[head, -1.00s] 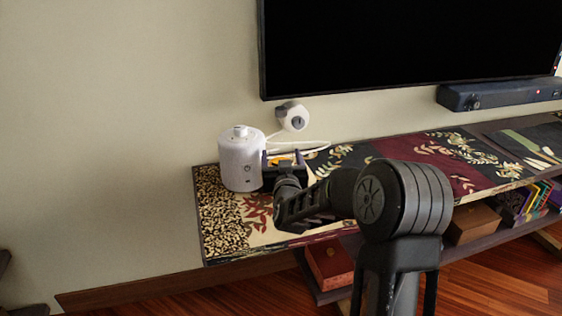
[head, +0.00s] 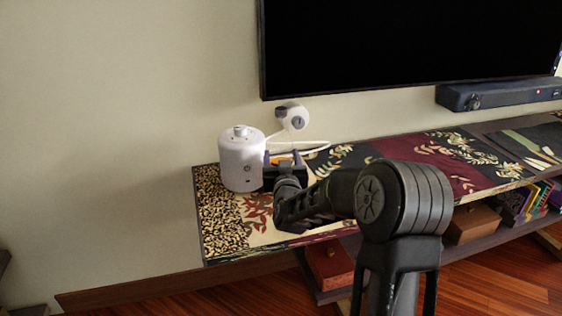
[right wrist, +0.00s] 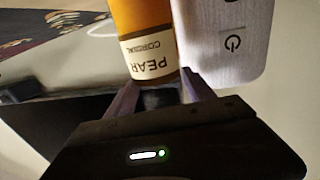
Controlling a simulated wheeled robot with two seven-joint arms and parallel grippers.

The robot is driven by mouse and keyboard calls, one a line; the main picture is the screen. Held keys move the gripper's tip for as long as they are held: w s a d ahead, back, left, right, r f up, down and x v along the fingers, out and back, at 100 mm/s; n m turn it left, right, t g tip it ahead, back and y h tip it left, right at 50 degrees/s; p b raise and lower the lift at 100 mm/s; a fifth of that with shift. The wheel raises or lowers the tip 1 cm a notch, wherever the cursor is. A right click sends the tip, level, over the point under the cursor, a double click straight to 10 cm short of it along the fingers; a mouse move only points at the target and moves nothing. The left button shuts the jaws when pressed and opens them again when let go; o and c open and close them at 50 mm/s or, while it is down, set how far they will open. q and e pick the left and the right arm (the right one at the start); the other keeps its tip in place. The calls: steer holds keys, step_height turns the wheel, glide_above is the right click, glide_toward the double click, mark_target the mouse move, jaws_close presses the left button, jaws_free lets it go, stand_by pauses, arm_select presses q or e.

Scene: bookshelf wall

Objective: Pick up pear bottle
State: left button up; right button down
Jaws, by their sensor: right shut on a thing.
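The pear bottle (right wrist: 146,30) is amber with a cream label reading "PEAR CORDIAL", upside down in the right wrist view. In the head view only a small orange patch of it (head: 285,159) shows behind my right gripper (head: 282,157). The gripper is shut on the bottle, with its fingers (right wrist: 160,78) on either side of the bottle's lower part. The bottle is on or just above the shelf top; its base is hidden. My left gripper is out of view.
A white cylindrical device with a power button (head: 241,163) stands right beside the bottle, on the left. A white cable runs behind to a wall plug (head: 291,117). The patterned shelf top (head: 222,225) is clear in front. A television (head: 400,45) hangs above.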

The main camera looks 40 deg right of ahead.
mark_target(281, 124)
steer(key=shift+r+p, duration=1.1)
steer(key=shift+r, duration=4.05)
steer(key=shift+f, duration=0.1)
